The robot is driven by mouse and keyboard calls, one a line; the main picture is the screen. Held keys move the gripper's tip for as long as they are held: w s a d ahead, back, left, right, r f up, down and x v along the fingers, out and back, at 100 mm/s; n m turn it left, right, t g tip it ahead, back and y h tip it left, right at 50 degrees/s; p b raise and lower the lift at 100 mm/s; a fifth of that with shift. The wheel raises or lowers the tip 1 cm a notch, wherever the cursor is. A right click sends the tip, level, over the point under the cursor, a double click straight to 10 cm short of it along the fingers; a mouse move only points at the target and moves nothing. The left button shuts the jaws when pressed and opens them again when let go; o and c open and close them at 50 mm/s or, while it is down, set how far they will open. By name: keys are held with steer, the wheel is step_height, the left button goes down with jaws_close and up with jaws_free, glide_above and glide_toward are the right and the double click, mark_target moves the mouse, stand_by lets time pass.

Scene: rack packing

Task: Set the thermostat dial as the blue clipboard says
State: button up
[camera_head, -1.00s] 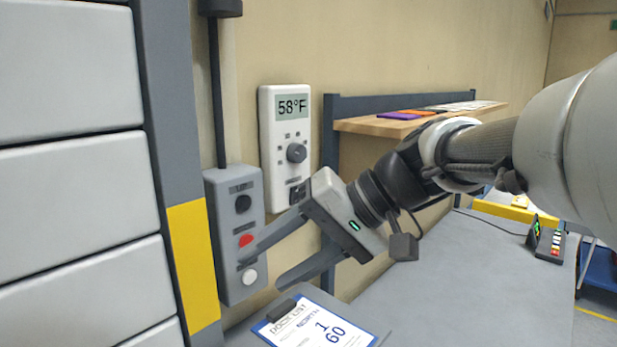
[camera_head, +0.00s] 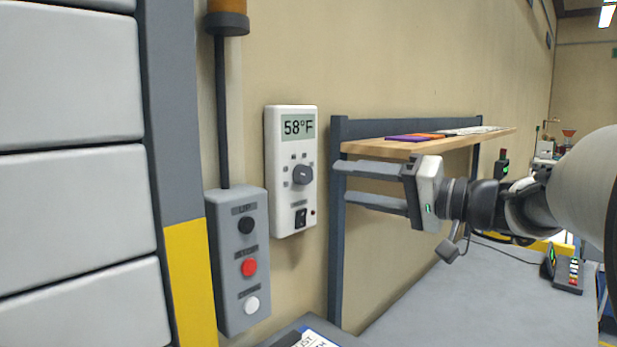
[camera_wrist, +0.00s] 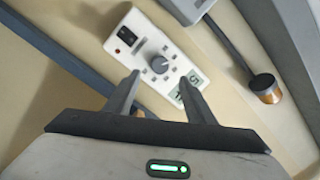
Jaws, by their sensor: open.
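The white thermostat (camera_head: 281,219) is on the wall, its display reading 58°F. Its dark round dial (camera_head: 302,175) sits below the display, with small marks around it. My gripper (camera_head: 342,182) is open and empty, to the right of the dial with its fingers pointing left. In the wrist view the thermostat (camera_wrist: 141,28) and its dial (camera_wrist: 160,65) show beyond my open fingertips (camera_wrist: 160,82), apart from them. The blue clipboard (camera_head: 312,339) shows only a corner of its sheet at the bottom edge; its writing is mostly cut off.
A grey control box (camera_head: 228,262) with black, red and white buttons hangs left of the thermostat. A wooden shelf (camera_head: 400,149) with a dark frame holds flat coloured items on the right. The grey bench (camera_head: 430,307) below has free room.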

mark_target(307, 177)
steer(key=x, duration=0.9)
steer(key=shift+p, duration=0.35)
steer(key=c, duration=1)
steer(key=shift+c, duration=0.2)
